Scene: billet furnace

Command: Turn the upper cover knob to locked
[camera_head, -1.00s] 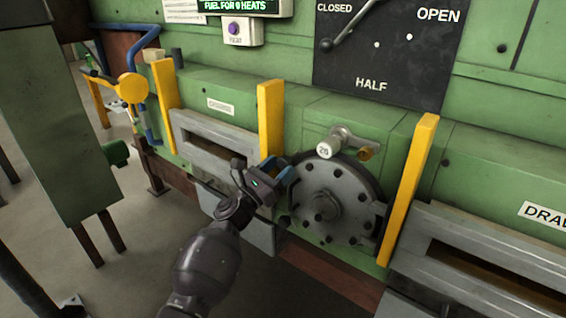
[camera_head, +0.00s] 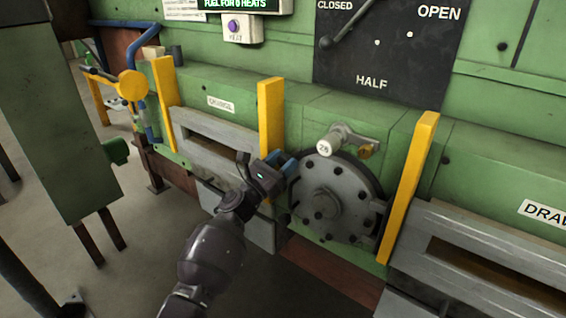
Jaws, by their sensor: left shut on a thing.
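A round grey bolted cover (camera_head: 345,190) stands upright on the green furnace front. My left gripper (camera_head: 287,164) comes in from the lower left, its blue fingers at the cover's upper left edge. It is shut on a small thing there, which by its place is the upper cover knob. The fingers hide the knob, so I cannot tell which way it points. My right gripper is not in view.
A crank with a pale round knob (camera_head: 325,148) sticks out just above the cover. Yellow posts stand left (camera_head: 271,120) and right (camera_head: 408,190) of it. A black dial plate (camera_head: 385,60) is above. Grey slotted frames flank the cover.

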